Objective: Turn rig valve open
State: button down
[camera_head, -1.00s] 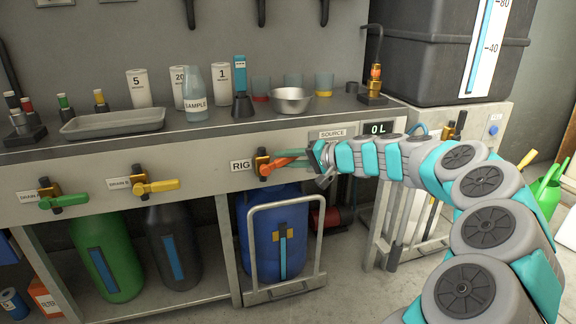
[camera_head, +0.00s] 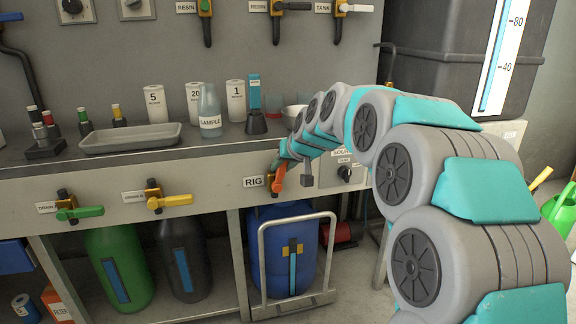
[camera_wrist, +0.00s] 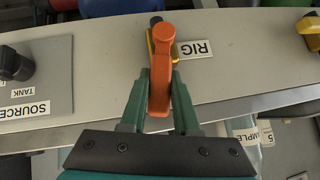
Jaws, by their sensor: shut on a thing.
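The rig valve (camera_head: 270,181) is on the front panel of the bench, just right of its RIG label (camera_head: 254,182). Its orange handle (camera_head: 279,178) stands steeply upward from the pivot. In the wrist view, which is upside down, the orange handle (camera_wrist: 159,88) runs from the pivot toward the bench edge. My gripper (camera_head: 284,162) is shut on this handle. In the wrist view, my gripper's two green fingers (camera_wrist: 160,95) lie on either side of it. The valve body is partly hidden behind the handle.
Green (camera_head: 80,212) and yellow (camera_head: 170,200) drain valve handles lie level to the left. A SOURCE panel with a black knob (camera_head: 345,173) is close on the right. A sample bottle (camera_head: 209,112) and tray (camera_head: 131,139) stand on the bench above. A blue barrel (camera_head: 268,262) is below.

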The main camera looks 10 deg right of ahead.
jog(key=shift+a+r+n+h, duration=0.1)
jog(key=shift+a+n+h, duration=0.6)
jog(key=shift+h, duration=0.4)
jog(key=shift+a, duration=0.1)
jog(key=c, duration=0.6)
grip_release()
jog(key=shift+c, duration=0.2)
jog(key=shift+s, duration=0.1)
jog(key=v, duration=0.7)
jog(key=shift+s+r, duration=0.25)
